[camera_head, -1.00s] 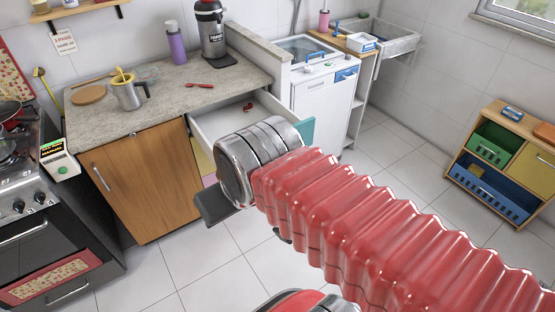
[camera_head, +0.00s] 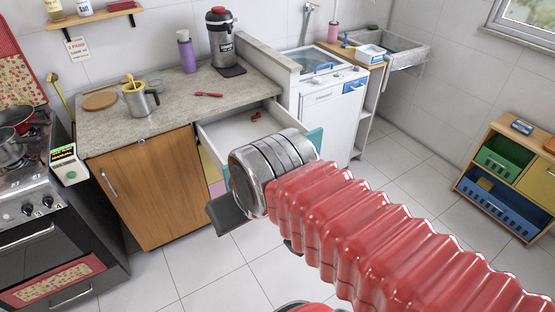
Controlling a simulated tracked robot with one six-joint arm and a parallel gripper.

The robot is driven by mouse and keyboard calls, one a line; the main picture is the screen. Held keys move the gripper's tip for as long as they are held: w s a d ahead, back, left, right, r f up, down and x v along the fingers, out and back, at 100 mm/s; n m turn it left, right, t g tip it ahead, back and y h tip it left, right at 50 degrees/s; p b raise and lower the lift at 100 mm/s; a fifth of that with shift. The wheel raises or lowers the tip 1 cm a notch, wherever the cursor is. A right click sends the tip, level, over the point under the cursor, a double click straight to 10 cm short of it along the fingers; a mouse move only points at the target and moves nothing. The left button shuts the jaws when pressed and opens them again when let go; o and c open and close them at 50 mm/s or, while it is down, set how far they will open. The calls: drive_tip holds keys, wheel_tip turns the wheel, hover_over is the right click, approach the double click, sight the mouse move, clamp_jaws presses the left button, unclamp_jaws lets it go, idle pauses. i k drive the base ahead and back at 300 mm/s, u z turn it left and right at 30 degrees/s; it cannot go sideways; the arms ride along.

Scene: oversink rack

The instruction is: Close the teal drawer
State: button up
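The teal drawer is pulled out from the counter; its white inside (camera_head: 240,128) holds a small red item (camera_head: 255,116). A strip of its teal front (camera_head: 315,140) shows just right of my arm's metal wrist. My gripper (camera_head: 229,211) is mostly hidden behind that wrist. Only a dark flat finger shows, low and left of the wrist, in front of the cabinet. The wrist covers much of the drawer's near side, and I cannot tell whether anything touches it. I cannot see the gap between the fingers.
Yellow (camera_head: 211,173) and pink (camera_head: 217,188) drawer fronts show below the open drawer. A wooden cabinet door (camera_head: 150,190) is to the left, the stove (camera_head: 50,240) further left. A white washer (camera_head: 333,115) stands behind.

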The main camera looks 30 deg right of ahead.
sight(220, 134)
drive_tip(key=z, duration=0.3)
drive_tip(key=i, duration=0.55)
drive_tip(key=z, duration=0.6)
drive_tip(key=i, duration=0.6)
drive_tip(key=z, duration=0.2)
